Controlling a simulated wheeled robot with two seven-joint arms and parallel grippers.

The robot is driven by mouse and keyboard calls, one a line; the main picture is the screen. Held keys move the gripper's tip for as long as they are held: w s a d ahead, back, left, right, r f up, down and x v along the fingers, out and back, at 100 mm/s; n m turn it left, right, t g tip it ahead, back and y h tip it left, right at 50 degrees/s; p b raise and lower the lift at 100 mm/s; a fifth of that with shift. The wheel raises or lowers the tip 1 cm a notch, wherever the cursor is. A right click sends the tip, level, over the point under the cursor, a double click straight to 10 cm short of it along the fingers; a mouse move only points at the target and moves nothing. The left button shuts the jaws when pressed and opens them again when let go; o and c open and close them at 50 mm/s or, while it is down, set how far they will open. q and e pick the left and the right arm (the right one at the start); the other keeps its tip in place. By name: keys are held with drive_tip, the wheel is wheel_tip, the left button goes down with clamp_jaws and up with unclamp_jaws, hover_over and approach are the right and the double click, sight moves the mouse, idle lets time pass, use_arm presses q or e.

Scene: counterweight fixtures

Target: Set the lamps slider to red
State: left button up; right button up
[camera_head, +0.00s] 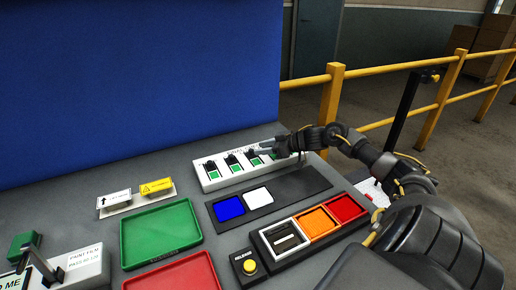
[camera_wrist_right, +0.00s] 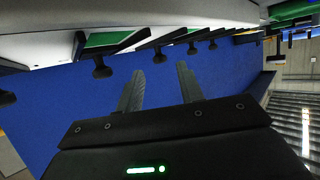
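A white switch panel (camera_head: 222,178) stands near the back of the bench, with several black slider knobs (camera_head: 210,166) over green windows. Its lettering is too small to read, so I cannot tell which knob is the lamps slider. No red shows in its visible windows. My right gripper (camera_head: 262,152) is over the right end of this panel and hides part of it. In the right wrist view my gripper (camera_wrist_right: 160,78) has its two fingers apart with nothing between them. The row of black knobs (camera_wrist_right: 101,68) shows beyond the fingertips. My left gripper is not in view.
In front are a black board with blue and white squares (camera_head: 229,208), a case with orange (camera_head: 318,223) and red (camera_head: 346,208) squares, and a yellow button (camera_head: 249,267). Green (camera_head: 160,233) and red (camera_head: 175,277) trays lie left. A blue wall (camera_head: 140,90) stands behind.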

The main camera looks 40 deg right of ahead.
sight(251, 152)
drive_tip(key=shift+x, duration=1.4)
clamp_jaws()
